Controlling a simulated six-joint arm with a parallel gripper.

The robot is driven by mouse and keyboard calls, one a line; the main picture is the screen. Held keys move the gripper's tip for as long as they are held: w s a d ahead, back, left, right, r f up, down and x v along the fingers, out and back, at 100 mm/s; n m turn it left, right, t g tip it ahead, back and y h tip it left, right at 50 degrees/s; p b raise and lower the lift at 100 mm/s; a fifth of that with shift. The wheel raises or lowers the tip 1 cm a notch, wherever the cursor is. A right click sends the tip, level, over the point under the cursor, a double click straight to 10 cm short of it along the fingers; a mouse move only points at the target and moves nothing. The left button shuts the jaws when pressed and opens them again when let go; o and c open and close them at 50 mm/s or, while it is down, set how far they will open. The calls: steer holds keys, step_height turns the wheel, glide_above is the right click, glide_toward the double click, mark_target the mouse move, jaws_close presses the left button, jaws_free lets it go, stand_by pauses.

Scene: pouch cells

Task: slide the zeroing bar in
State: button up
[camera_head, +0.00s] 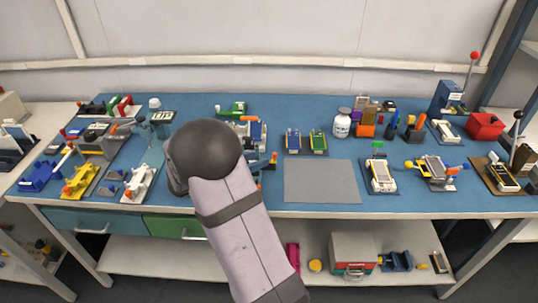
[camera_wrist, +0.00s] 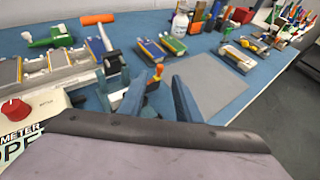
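I cannot pick out the zeroing bar for certain. In the head view my arm hides my gripper and the bench under it.
A bare grey mat (camera_head: 322,181) lies right of my arm and is clear. Behind it are a board with blue and green cells (camera_head: 305,141) and a white bottle (camera_head: 342,124). Several fixtures crowd the left, including a yellow one (camera_head: 80,181). A lever press (camera_head: 448,98) stands back right.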

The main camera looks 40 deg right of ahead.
steer(key=shift+p+x, duration=0.5)
steer(key=shift+x, duration=3.15)
steer(key=shift+f, duration=0.1)
jaws_close()
